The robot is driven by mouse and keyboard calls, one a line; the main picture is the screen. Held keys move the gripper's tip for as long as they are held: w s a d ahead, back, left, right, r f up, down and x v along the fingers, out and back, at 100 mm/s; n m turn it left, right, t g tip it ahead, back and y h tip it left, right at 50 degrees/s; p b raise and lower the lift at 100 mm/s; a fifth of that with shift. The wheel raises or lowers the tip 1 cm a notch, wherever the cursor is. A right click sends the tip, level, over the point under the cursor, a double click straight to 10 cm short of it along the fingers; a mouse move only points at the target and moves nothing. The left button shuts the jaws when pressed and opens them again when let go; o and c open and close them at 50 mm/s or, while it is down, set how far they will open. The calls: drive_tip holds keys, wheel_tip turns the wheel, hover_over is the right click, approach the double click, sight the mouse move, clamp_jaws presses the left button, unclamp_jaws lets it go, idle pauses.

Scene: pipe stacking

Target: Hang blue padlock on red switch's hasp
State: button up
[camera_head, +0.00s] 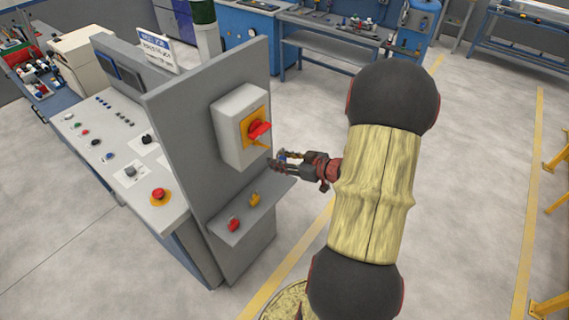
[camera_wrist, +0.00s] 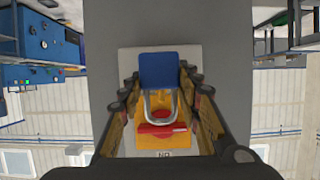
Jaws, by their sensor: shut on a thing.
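The red switch (camera_head: 259,130) sits on a yellow plate on a grey box (camera_head: 228,116) fixed to the grey panel. Its yellow hasp (camera_head: 257,143) sticks out below the red handle. My gripper (camera_head: 281,160) is at the right of the box, a little below the hasp. In the wrist view my gripper is shut on the blue padlock (camera_wrist: 159,70), whose metal shackle (camera_wrist: 147,104) points down in the picture. The shackle overlaps the yellow plate and red handle (camera_wrist: 160,130) there. I cannot tell whether it touches the hasp.
A small grey shelf (camera_head: 225,227) on the panel below the box holds a red padlock (camera_head: 234,225) and a yellow padlock (camera_head: 255,199). A control desk (camera_head: 130,165) with several buttons stands left of the panel. The floor right of the panel is open.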

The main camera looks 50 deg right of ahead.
drive_tip(key=shift+w+a+f+b, duration=0.15)
drive_tip(key=shift+w+b, duration=0.65)
drive_tip(key=shift+w, duration=0.8)
drive_tip(key=shift+w+a+f+b, duration=0.15)
drive_tip(key=shift+w+b, duration=0.65)
drive_tip(key=shift+w, duration=0.8)
drive_tip(key=shift+w+f, duration=0.2)
drive_tip(key=shift+w, duration=0.4)
drive_tip(key=shift+a, duration=0.1)
drive_tip(key=o, duration=0.8)
drive_tip(key=shift+c, duration=0.2)
drive_tip(key=o, duration=0.5)
drive_tip(key=shift+w+f, duration=0.1)
drive_tip(key=shift+w, duration=0.2)
drive_tip(key=shift+o, duration=0.2)
approach(256, 150)
drive_tip(key=v, duration=0.5)
drive_tip(key=shift+s+f, duration=0.1)
